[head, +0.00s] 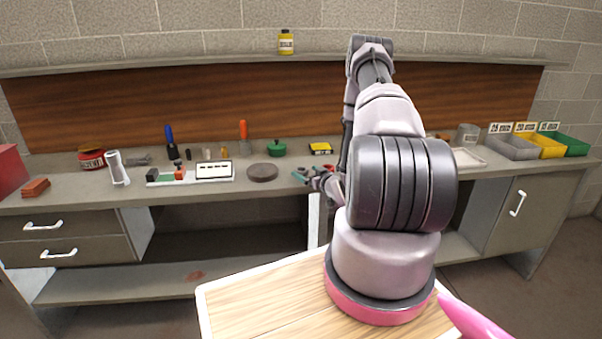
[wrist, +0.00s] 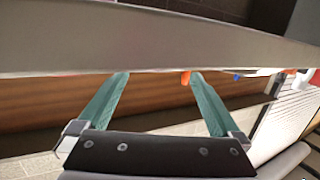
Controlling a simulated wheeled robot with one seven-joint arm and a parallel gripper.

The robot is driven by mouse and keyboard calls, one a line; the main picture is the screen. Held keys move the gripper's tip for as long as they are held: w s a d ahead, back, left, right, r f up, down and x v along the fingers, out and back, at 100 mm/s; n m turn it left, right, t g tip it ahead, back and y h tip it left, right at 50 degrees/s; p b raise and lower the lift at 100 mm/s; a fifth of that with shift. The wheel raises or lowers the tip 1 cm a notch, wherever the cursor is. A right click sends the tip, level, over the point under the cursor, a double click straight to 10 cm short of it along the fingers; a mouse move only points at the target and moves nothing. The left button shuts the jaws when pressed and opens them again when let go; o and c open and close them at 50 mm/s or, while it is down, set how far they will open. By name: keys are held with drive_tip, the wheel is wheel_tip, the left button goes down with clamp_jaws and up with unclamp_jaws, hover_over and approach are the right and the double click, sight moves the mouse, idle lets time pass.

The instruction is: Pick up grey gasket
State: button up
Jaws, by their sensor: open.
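A flat, round, dark grey disc (head: 262,172) lies on the workbench, left of my gripper. I cannot tell for sure whether it is the grey gasket; no other clear gasket shows. My gripper (head: 302,174), with teal fingers, is at the bench's front part, just right of the disc and apart from it. In the wrist view my gripper (wrist: 158,77) is open with nothing between its fingers. The disc cannot be made out there. My arm hides part of the bench on the right.
The workbench (head: 225,182) holds a white tray of small parts (head: 190,179), a green pot (head: 277,148), an orange-handled screwdriver (head: 243,131) and a yellow-black box (head: 320,148). Grey, yellow and green bins (head: 552,146) stand at the right. A shelf (head: 200,64) runs above.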

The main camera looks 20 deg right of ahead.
sight(303, 170)
drive_tip(key=w, duration=0.2)
drive_tip(key=w+f, duration=0.1)
drive_tip(key=w, duration=0.1)
drive_tip(key=shift+w, duration=0.4)
drive_tip(key=c, duration=1.4)
